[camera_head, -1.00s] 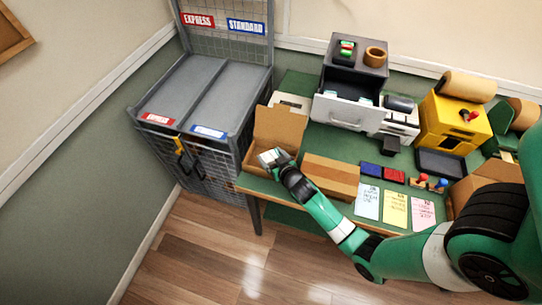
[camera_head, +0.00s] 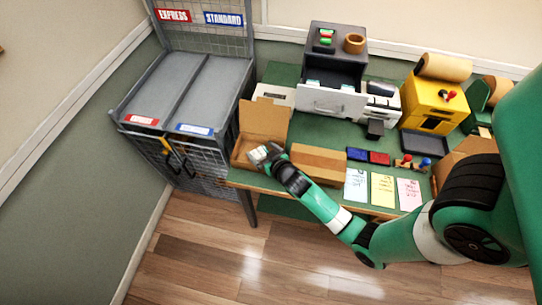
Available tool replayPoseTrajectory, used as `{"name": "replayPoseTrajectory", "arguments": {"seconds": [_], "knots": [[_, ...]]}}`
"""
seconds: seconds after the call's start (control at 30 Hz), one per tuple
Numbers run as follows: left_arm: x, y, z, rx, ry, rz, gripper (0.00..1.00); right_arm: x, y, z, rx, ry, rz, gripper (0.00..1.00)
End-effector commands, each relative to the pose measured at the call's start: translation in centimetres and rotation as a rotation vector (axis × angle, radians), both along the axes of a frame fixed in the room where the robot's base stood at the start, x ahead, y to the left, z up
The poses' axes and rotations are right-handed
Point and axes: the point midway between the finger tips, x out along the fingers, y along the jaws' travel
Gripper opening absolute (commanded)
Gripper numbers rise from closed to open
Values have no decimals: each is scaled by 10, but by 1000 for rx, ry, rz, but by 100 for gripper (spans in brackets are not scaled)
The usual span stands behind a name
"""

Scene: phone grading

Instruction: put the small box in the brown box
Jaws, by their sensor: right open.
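The open brown box (camera_head: 265,119) stands on the left end of the green table with its flap raised at the back. My right gripper (camera_head: 264,153) is at the front of this box, over its opening, and is open. A small whitish shape shows at its fingertips. It is too small to tell whether this is the small box or part of the gripper. The wrist hides part of the box's inside. My left gripper is not in view.
A closed brown carton (camera_head: 318,163) lies right of the open box. Behind stands a grey cabinet with an open drawer (camera_head: 332,101). Paper cards (camera_head: 383,190) lie along the front edge. A grey rack with EXPRESS and STANDARD lanes (camera_head: 180,88) stands at the left.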

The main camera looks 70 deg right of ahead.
Motion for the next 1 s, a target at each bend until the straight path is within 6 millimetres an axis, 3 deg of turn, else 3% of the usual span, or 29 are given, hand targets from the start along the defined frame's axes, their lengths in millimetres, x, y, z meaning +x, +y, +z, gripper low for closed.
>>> {"name": "replayPoseTrajectory", "arguments": {"seconds": [0.2,0.47,0.87,0.97,1.0], "knots": [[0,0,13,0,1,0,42,-40,35,26,0,2,4,100],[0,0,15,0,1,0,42,-64,55,41,-2,-1,1,100],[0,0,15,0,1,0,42,-65,55,43,-2,-3,1,100],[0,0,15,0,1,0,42,-48,55,59,-14,-39,18,100],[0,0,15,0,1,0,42,-34,55,74,-25,-72,34,100]]}}
